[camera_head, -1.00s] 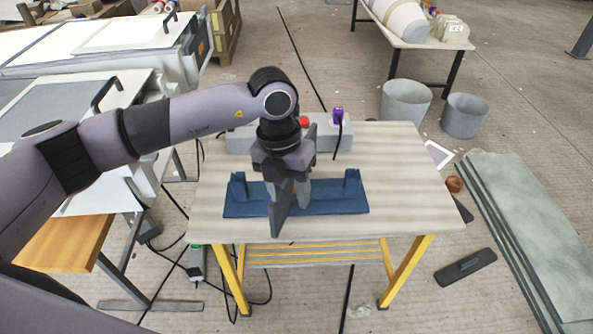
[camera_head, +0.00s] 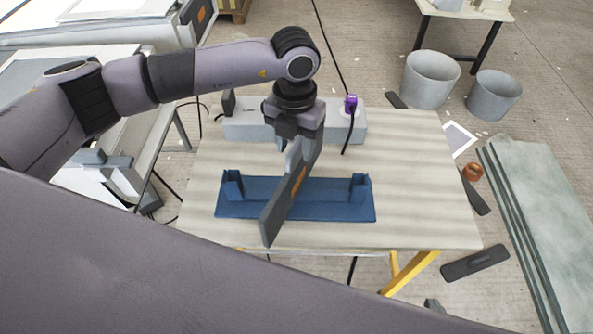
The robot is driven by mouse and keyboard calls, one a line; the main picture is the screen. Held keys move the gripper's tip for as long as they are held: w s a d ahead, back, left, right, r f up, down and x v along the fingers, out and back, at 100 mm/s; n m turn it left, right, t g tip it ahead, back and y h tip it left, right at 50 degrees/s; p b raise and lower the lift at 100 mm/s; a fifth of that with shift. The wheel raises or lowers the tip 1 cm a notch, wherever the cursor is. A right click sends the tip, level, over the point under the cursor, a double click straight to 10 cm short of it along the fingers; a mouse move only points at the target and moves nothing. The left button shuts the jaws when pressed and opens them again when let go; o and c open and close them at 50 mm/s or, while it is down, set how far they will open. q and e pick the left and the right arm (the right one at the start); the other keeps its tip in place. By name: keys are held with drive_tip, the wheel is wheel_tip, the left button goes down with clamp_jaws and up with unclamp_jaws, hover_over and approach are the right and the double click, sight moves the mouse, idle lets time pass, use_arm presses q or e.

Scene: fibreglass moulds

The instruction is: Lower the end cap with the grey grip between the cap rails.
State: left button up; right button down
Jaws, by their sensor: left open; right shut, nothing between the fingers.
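A blue base (camera_head: 300,208) lies on the worktable with a raised upright block at each end, the left one (camera_head: 232,187) and the right one (camera_head: 360,188); these look like the cap rails. My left gripper (camera_head: 281,203) is open and points down over the middle of the base. Its near dark finger hides part of the base, and the other finger is mostly hidden. Whether the fingertips touch the base cannot be told. I cannot make out an end cap with a grey grip. My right gripper is out of view.
A long grey box (camera_head: 248,126) with a purple plug (camera_head: 351,104) and cable stands at the table's back. The worktable's right side (camera_head: 425,180) is bare. Two grey bins (camera_head: 431,80) (camera_head: 495,96) and stacked green slabs (camera_head: 545,205) lie to the right. My own grey body part covers the lower foreground.

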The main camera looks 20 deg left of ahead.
use_arm(q)
wheel_tip(320, 180, down, 4)
drive_tip(key=shift+d+f+p, duration=0.1)
drive_tip(key=shift+p, duration=0.2)
clamp_jaws()
wheel_tip(320, 180, up, 20)
drive_tip(key=b, duration=0.2)
drive_tip(key=m+b, duration=0.2)
drive_tip(key=m, duration=1.2)
hover_over(296, 158)
drive_tip(key=w, duration=0.2)
drive_tip(key=f, duration=0.6)
drive_tip(key=shift+s+a, duration=0.2)
drive_tip(key=shift+a, duration=0.15)
